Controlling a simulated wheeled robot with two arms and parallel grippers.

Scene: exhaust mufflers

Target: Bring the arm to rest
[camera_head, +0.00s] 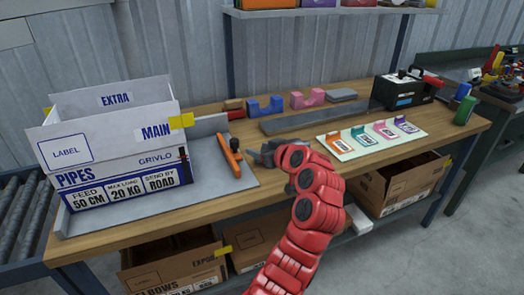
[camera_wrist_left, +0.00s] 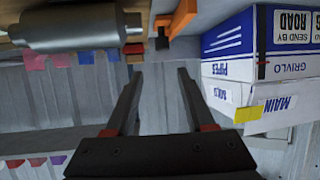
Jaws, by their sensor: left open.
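My left gripper (camera_head: 262,153) is at the end of my red arm, which rises from the bottom of the head view over the workbench. In the left wrist view, its two dark fingers (camera_wrist_left: 158,74) are apart with nothing between them. A grey cylindrical muffler (camera_wrist_left: 70,28) lies at the upper left of that inverted view, apart from the fingers. An orange clamp-like tool (camera_head: 230,157) is left of the gripper in the head view. My right gripper is not in view.
A white and blue carton (camera_head: 110,155) stands on a grey tray at the bench's left. Blue (camera_head: 265,106) and pink (camera_head: 307,98) blocks sit at the back. A card with coloured tags (camera_head: 371,138) and a black box (camera_head: 404,90) are on the right. Cartons fill the lower shelf.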

